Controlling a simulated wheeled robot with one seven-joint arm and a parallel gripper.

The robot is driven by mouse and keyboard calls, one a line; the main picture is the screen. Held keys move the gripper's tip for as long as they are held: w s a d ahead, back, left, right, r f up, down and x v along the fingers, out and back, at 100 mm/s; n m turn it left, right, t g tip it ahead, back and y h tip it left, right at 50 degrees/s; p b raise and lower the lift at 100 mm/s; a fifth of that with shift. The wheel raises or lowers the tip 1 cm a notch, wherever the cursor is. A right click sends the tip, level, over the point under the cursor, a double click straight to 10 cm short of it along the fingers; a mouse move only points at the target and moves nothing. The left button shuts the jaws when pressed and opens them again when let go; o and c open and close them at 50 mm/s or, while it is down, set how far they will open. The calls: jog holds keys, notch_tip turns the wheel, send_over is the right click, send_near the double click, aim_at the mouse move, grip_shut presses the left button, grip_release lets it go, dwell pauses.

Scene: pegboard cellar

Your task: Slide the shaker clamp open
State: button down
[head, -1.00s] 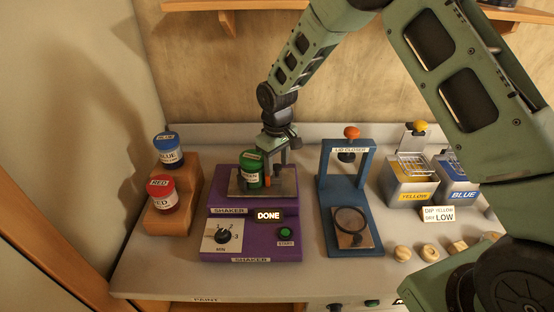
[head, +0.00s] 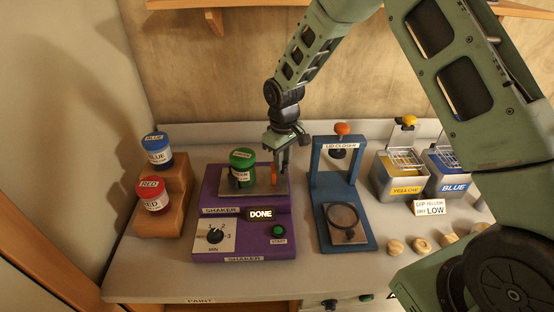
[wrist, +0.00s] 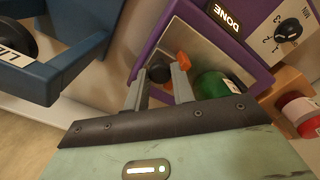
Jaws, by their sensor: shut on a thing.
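The purple shaker (head: 222,252) stands on the bench with a metal plate on top, and its display reads DONE. A green-lidded can (head: 242,160) stands upright on the plate; it also shows in the wrist view (wrist: 212,84). The clamp's orange pad (head: 274,174) stands right of the can with a gap between them; the pad shows in the wrist view (wrist: 184,61). My gripper (head: 281,172) is at the plate's right end, shut on the clamp's dark knob (wrist: 159,72). The fingers partly hide the clamp in the head view.
A blue lid closer (head: 330,200) stands right of the shaker. Red (head: 152,192) and blue (head: 157,150) cans sit on a wooden step at left. Yellow (head: 402,182) and blue dip tanks and several round wooden knobs are at right.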

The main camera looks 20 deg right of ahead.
jog(key=c, duration=1.2)
grip_release()
notch_tip(320, 180, up, 18)
jog(key=b, duration=0.4)
jog(key=shift+f+b, duration=0.25)
jog(key=shift+b, duration=0.05)
jog(key=s+a+f+n+b, duration=0.1)
jog(key=s+a+f, duration=0.1)
jog(key=s+a, duration=0.5)
jog(key=s+a+f+n+b, duration=0.1)
jog(key=s+a+f, duration=0.15)
jog(key=s, duration=0.75)
jog(key=shift+y, duration=0.3)
jog(key=s+f, duration=0.1)
jog(key=s, duration=0.4)
jog(key=s+f+b, duration=0.1)
jog(key=s+f, duration=0.1)
jog(key=s, duration=0.4)
jog(key=s+f, duration=0.1)
jog(key=s, duration=0.4)
jog(key=shift+s+a+f+b, duration=0.1)
jog(key=shift+s+f+b, duration=0.2)
jog(key=shift+b, duration=0.1)
